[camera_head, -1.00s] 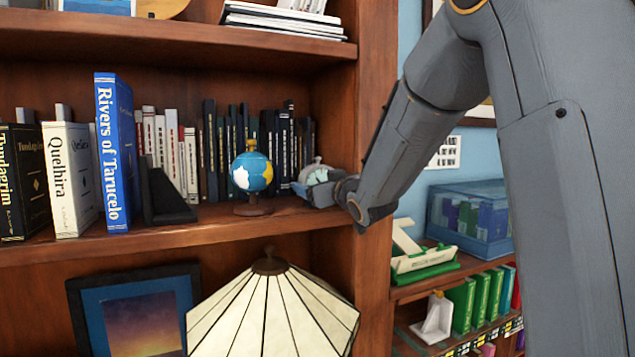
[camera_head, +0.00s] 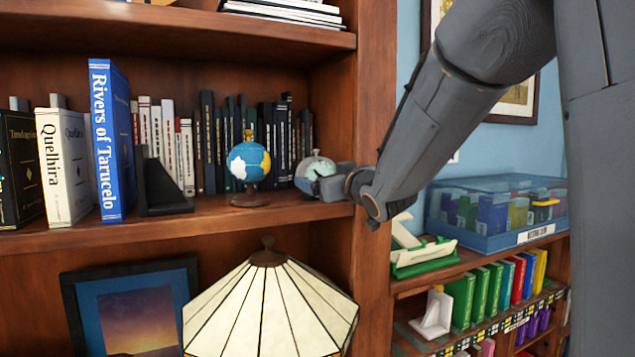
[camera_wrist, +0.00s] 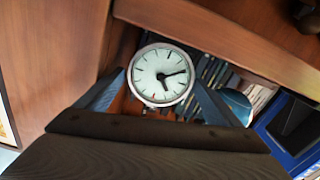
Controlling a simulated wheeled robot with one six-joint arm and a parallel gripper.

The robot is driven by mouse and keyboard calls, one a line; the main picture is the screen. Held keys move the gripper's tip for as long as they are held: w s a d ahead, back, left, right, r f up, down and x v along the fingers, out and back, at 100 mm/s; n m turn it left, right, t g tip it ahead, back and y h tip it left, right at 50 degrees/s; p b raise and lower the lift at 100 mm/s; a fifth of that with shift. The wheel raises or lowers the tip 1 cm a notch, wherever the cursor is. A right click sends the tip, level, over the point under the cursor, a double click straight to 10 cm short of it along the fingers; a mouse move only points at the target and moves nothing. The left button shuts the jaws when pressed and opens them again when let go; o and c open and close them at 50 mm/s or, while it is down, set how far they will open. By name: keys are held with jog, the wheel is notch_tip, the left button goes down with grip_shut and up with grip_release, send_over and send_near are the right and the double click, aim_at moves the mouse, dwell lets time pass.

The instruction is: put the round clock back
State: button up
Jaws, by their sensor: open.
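The round clock (camera_wrist: 160,77) has a white face, dark hands and a metal rim. It stands at the right end of the middle shelf (camera_head: 200,222), beside the globe (camera_head: 249,163). In the head view the clock (camera_head: 318,165) is partly hidden by my gripper (camera_head: 318,185). My gripper is open in front of the clock. In the wrist view the fingers of my gripper (camera_wrist: 160,90) lie to either side of the clock's lower part; I cannot tell whether they touch it.
A row of dark books (camera_head: 240,140) stands behind the globe and clock. The bookcase's upright side (camera_head: 373,120) is close on the right. A lampshade (camera_head: 268,310) is below.

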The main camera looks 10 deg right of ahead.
jog(key=s+d+b, duration=0.1)
jog(key=s+b, duration=0.1)
jog(key=s, duration=0.5)
jog(key=shift+d, duration=0.15)
jog(key=shift+s, duration=0.1)
